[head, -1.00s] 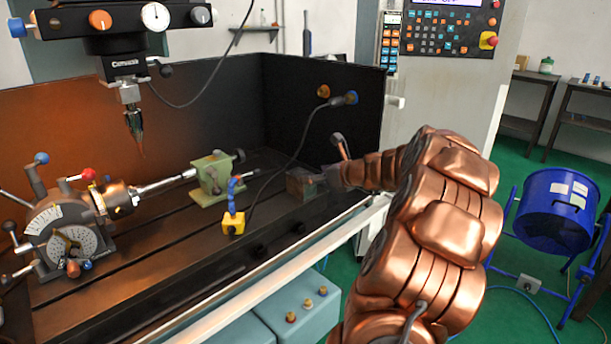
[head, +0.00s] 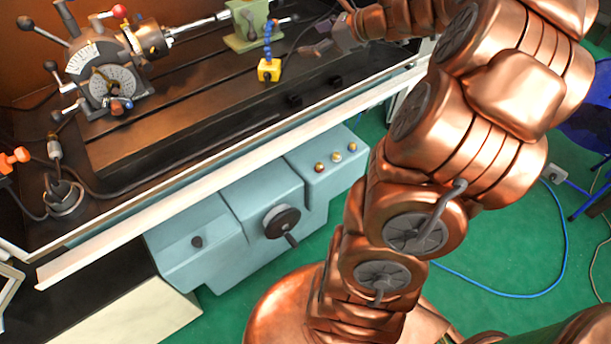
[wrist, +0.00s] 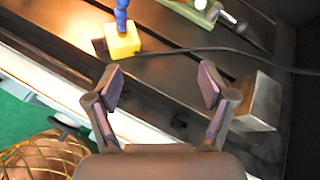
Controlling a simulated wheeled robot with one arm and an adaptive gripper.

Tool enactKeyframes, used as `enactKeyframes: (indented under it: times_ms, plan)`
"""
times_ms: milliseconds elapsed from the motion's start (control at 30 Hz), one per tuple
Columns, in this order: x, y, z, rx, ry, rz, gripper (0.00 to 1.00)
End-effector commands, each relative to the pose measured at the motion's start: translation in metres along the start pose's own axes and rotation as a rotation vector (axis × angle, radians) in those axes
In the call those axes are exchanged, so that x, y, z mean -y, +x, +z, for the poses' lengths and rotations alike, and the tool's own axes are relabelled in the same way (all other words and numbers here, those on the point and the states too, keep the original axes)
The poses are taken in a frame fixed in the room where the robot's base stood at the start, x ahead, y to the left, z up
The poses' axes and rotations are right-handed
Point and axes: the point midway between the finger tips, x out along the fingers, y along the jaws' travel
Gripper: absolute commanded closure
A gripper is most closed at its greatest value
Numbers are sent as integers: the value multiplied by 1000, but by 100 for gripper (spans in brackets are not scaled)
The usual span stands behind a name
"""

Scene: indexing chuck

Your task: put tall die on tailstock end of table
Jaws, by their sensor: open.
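A grey metal block (wrist: 258,103), which may be the tall die, stands on the dark table at the right of the wrist view. It is just outside my gripper's right finger, not between the fingers. My gripper (wrist: 161,80) is open and empty above the table. In the head view my gripper (head: 318,40) is small, at the table's right end, and I cannot make out the block clearly there. The green tailstock (head: 245,27) stands left of my gripper. It shows partly at the top of the wrist view (wrist: 205,10).
A yellow block with a blue hose (head: 269,70) sits on the table between tailstock and front edge; it also shows in the wrist view (wrist: 122,40). A black cable (wrist: 190,52) runs across the table. The indexing chuck (head: 105,75) is at the left.

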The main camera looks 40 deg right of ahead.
Motion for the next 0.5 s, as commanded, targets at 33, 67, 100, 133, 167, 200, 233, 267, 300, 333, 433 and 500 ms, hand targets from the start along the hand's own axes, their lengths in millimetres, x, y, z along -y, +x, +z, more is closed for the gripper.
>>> enactKeyframes:
  times_ms: [33, 67, 100, 133, 167, 200, 233, 267, 300, 333, 433, 500]
  plan:
    - [-39, 14, 18, -14, -123, 88, 18]
    - [-60, 20, 25, -22, -193, 139, 18]
    - [-90, 26, 33, -30, -288, 205, 18]
    - [-111, 29, 37, -36, -358, 254, 18]
    - [-131, 31, 40, -41, -427, 302, 18]
    - [-158, 33, 43, -48, -522, 364, 18]
    - [-177, 32, 45, -51, -593, 409, 18]
    - [-196, 31, 45, -53, -662, 457, 18]
    - [-222, 28, 44, -54, -751, 523, 18]
    - [-240, 25, 43, -53, -818, 572, 18]
    - [-293, 10, 34, -51, -1045, 724, 18]
    - [-325, -5, 23, -43, -1200, 832, 18]
